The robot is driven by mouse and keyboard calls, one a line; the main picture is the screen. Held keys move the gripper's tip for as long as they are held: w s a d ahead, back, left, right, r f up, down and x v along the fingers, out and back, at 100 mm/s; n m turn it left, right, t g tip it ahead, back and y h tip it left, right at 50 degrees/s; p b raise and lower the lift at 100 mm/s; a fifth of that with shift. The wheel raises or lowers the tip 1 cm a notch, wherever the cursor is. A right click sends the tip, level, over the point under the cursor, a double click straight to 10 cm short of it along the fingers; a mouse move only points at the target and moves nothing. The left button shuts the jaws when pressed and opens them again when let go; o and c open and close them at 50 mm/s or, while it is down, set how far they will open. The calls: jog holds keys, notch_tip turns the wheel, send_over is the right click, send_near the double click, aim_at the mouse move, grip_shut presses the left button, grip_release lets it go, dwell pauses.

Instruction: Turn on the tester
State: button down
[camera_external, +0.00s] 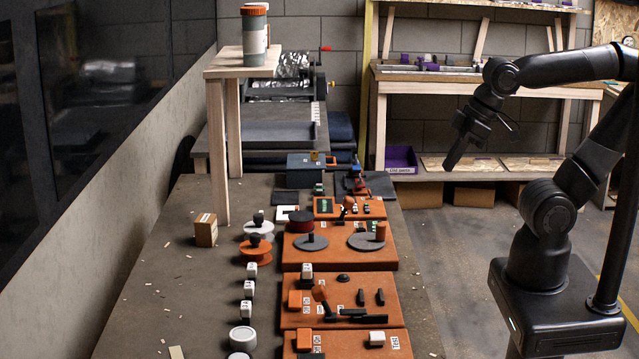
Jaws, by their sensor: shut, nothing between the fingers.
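Several orange panels with controls lie in a row along the bench. The nearest orange panel (345,352), cut off by the bottom edge, bears a small label (395,342) that seems to read "Test". A white block-like part (376,338) sits next to that label; whether it is a switch I cannot tell. My gripper (449,167) is shut and empty, pointing down in the air, right of the bench and touching nothing.
The panel with two grey discs (340,262) lies farther back on the bench (190,270). Small white blocks (248,288) and spools (256,250) stand left of the panels. A wooden stand (218,140) rises at the back left. Bare floor lies right of the bench.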

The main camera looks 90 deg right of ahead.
jog(key=w+a+r+m+g, duration=0.1)
jog(key=w+a+r+m, duration=0.1)
jog(key=w, duration=0.3)
jog(key=w+a+r+m+g, duration=0.1)
jog(key=w+a+r+m, duration=0.15)
jog(key=w, duration=0.25)
jog(key=m+g+h, duration=0.2)
jog(key=m+g, duration=0.2)
jog(key=m, duration=0.9)
send_over(304, 331)
jog(key=a, duration=0.4)
notch_tip(304, 331, down, 12)
jog(key=shift+d, duration=0.25)
jog(key=d+f, duration=0.1)
jog(key=f, duration=0.3)
jog(key=d+f, duration=0.1)
jog(key=f, duration=0.4)
jog(key=d+f, duration=0.1)
jog(key=f, duration=0.3)
jog(key=shift+f, duration=0.4)
